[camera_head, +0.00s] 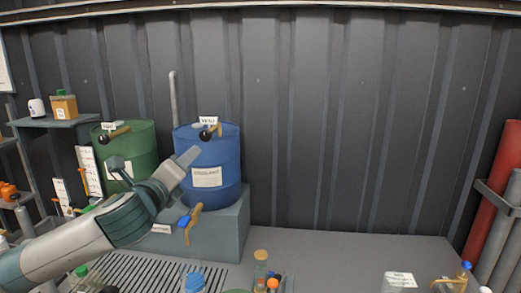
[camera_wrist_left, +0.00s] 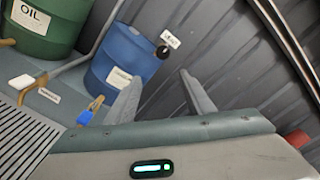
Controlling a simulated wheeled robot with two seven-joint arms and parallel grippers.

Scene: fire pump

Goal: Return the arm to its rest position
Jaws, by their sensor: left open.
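My left arm comes in from the left in the head view. Its gripper (camera_head: 190,156) overlaps the front of the blue drum (camera_head: 225,155), pointing up and to the right. In the left wrist view the two fingers (camera_wrist_left: 164,82) stand apart with only the dark wall between them, so the gripper is open and empty. The blue drum (camera_wrist_left: 118,50) is left of and beyond the fingers there. I cannot tell the exact gap to it. My right gripper is not in view.
A green oil drum (camera_head: 142,143) stands left of the blue one, behind my arm. Valve handles, including a blue-and-tan one (camera_head: 190,222), stick out near the plinth (camera_head: 233,222). Bottles crowd the lower edge. A red cylinder (camera_head: 494,185) stands at right. Space before the middle wall is clear.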

